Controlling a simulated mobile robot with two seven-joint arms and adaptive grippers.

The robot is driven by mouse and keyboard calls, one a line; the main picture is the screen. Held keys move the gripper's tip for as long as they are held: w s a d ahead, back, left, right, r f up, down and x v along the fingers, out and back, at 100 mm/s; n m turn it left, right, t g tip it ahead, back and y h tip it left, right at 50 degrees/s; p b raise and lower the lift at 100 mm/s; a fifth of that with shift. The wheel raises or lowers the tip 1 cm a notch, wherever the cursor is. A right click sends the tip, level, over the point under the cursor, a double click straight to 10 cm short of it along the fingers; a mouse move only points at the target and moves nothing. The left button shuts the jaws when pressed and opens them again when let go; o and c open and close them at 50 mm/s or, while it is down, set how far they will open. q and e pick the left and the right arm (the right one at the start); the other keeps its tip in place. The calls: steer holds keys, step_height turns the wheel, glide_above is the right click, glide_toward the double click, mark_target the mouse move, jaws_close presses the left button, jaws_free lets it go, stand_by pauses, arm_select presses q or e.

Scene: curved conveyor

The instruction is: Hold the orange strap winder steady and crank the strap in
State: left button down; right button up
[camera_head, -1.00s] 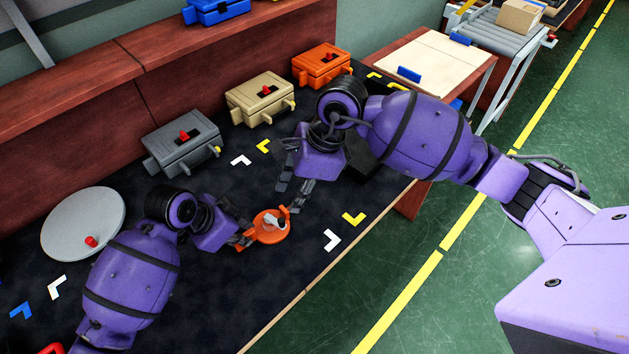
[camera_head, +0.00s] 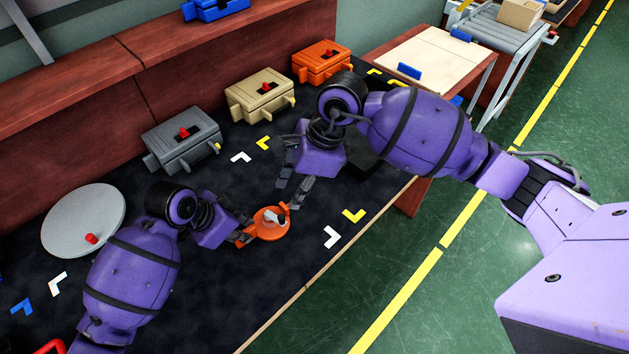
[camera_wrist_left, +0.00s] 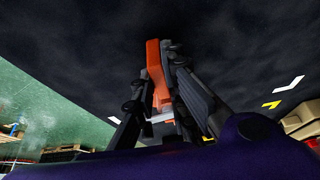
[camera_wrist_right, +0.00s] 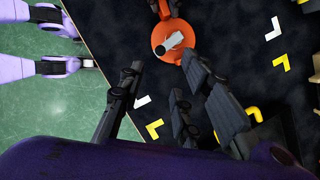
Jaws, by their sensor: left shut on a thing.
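The orange strap winder (camera_head: 268,229) is a round disc with a light grey crank on top, near the front edge of the dark table. My left gripper (camera_head: 243,236) is shut on the winder's orange grip, which shows between its fingers in the left wrist view (camera_wrist_left: 154,72). My right gripper (camera_head: 287,196) is at the winder's upper right, its fingers spread. In the right wrist view the winder (camera_wrist_right: 160,45) and its crank (camera_wrist_right: 174,41) show beyond the open fingertips (camera_wrist_right: 160,72). The fingers look empty. I cannot make out the strap.
A grey disc with a red knob (camera_head: 70,222) lies at the left. Grey (camera_head: 180,148), beige (camera_head: 258,100) and orange (camera_head: 320,64) boxes stand along the back. White and yellow corner marks lie on the table. The front edge is close to the winder.

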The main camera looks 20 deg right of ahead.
mark_target(275, 219)
steer(key=shift+w+r, duration=0.1)
steer(key=shift+r, duration=0.1)
